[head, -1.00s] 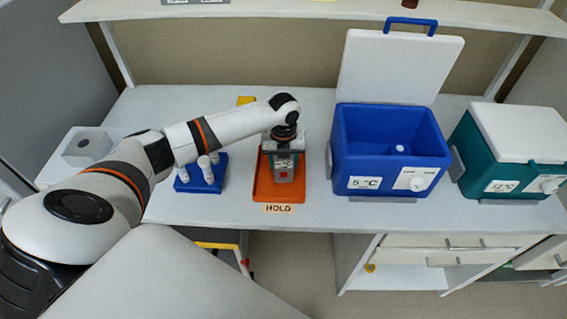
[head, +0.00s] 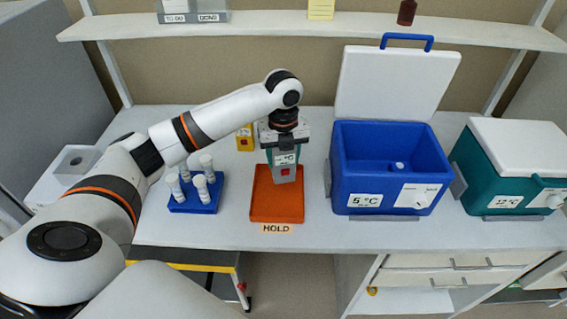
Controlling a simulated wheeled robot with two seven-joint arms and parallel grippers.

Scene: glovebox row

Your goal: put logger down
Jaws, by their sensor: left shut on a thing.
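The logger (head: 285,172) is a small grey box with teal sides, a white °C label and a red button. My left gripper (head: 285,142) is shut on its top and points down. The logger is upright over the back part of an orange tray (head: 277,207) with a HOLD label in front. It looks raised above the tray floor, though the exact gap is hard to tell. The fingertips are partly hidden against the logger. My right gripper is not in view.
A blue rack (head: 194,207) with several white-capped vials stands left of the tray. A yellow item (head: 244,140) sits behind. An open blue cooler (head: 384,180) marked 5 °C stands to the right, then a closed teal box (head: 482,184). A shelf (head: 290,31) runs above.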

